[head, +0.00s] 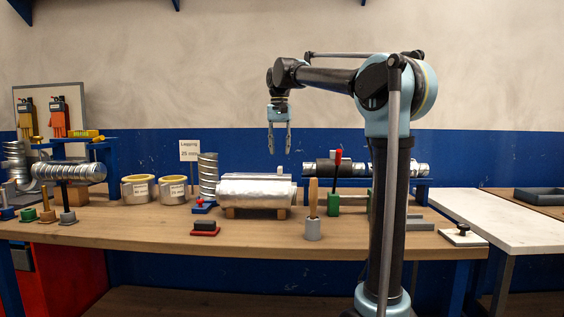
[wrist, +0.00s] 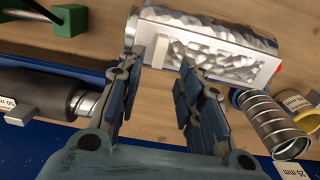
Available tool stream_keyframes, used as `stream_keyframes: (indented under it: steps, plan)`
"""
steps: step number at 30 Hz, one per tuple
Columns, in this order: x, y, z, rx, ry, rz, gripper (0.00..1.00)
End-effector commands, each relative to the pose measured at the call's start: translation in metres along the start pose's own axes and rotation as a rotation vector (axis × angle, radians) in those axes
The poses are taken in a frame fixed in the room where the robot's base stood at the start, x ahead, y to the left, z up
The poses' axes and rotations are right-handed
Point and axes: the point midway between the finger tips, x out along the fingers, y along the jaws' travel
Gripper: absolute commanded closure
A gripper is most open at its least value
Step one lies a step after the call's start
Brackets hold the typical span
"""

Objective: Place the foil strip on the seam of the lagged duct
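The lagged duct (head: 255,194) is a silver foil-wrapped cylinder lying on wooden blocks at mid-table. In the wrist view the crumpled foil duct (wrist: 215,35) lies beyond my fingers. A flat pale-edged piece with a crumpled face, which looks like the foil strip (wrist: 235,67), shows along its near side with a small pale tab (wrist: 188,48). I cannot tell whether it touches the duct. In the head view a small upright tab (head: 280,170) shows behind the duct. My gripper (head: 279,150) hangs above, open and empty; its fingers (wrist: 160,62) are apart. The seam is not clearly visible.
A spiral duct piece (head: 208,175) stands left of the duct. A black-lagged pipe (head: 325,168) lies on a blue rack behind right. A wooden-handled tool (head: 313,210) and a green stand (head: 333,204) are at front right. The front table edge is mostly clear.

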Motion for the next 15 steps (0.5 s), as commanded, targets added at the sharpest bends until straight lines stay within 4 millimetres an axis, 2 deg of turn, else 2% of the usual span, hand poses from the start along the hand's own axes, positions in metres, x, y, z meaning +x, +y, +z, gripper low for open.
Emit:
stream_keyframes:
  steps: [6, 15]
  plan:
    - [-0.035, 0.0, 0.0, 0.0, 0.0, 0.0, 0.66]
    - [-0.056, 0.0, 0.0, 0.0, 0.0, 0.0, 0.66]
